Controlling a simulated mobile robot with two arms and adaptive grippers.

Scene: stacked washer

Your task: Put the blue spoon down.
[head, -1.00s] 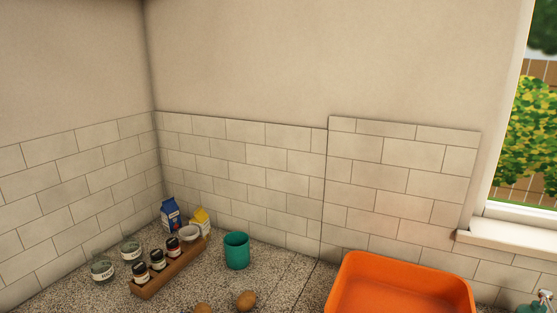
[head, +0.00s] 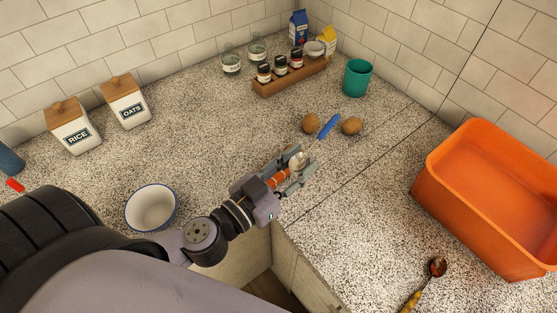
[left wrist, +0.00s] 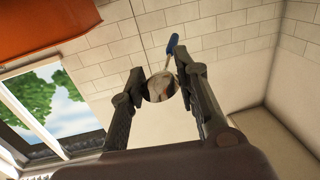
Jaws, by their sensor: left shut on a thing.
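The blue spoon (head: 329,126) shows in the head view as a blue handle pointing up and right from my left gripper (head: 298,168). In the left wrist view, my left gripper (left wrist: 160,88) is shut on the blue spoon at its shiny round bowl (left wrist: 160,86), and the blue handle extends beyond the fingers. The gripper is over the speckled counter (head: 215,120), near its inner corner. I cannot tell how far the spoon is above the counter. My right gripper is not in view.
Two brown round items (head: 311,124) lie beside the blue handle. A teal cup (head: 357,78) and a spice rack (head: 290,79) stand behind. An orange tub (head: 470,210) and a yellow-handled spoon (head: 437,267) are right. A white bowl (head: 151,208) stands left. The counter's middle left is clear.

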